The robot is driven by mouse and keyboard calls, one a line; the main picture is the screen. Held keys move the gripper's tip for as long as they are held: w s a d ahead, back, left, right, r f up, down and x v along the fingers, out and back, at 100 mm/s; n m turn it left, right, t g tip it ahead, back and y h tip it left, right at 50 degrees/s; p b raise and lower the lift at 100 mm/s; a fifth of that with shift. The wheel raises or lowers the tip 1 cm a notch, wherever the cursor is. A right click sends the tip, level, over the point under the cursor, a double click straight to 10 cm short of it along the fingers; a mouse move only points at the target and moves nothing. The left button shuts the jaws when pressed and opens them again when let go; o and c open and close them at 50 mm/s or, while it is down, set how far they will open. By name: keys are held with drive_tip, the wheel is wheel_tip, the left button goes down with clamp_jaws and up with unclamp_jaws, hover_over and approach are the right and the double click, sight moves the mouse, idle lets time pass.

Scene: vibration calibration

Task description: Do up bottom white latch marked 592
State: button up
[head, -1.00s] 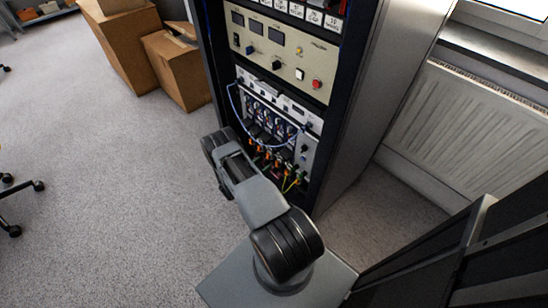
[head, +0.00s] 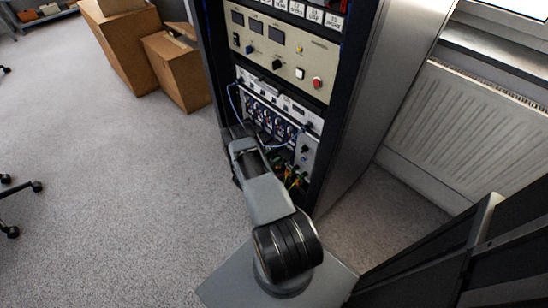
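The rack's lower module (head: 278,118) has a light front with a row of dark connectors and cables. A white latch marked 592 cannot be made out; any such label is too small to read. My arm (head: 262,190) reaches up from its base toward the lower left of this module and covers part of it. My gripper is hidden behind the arm's forward links, so its fingers do not show.
A beige panel (head: 285,55) with displays, knobs and a red button sits above the module. Cardboard boxes (head: 178,70) stand left of the rack. A radiator (head: 480,130) is at the right.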

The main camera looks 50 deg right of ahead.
drive_tip(key=c, duration=0.7)
drive_tip(key=shift+m+b, duration=0.75)
drive_tip(key=shift+m, duration=0.85)
drive_tip(key=o, duration=0.9)
drive_tip(key=shift+a, duration=0.1)
drive_tip(key=w+a+p, duration=0.1)
drive_tip(key=a+p, duration=0.1)
drive_tip(key=a, duration=1.1)
drive_tip(key=shift+a, duration=0.3)
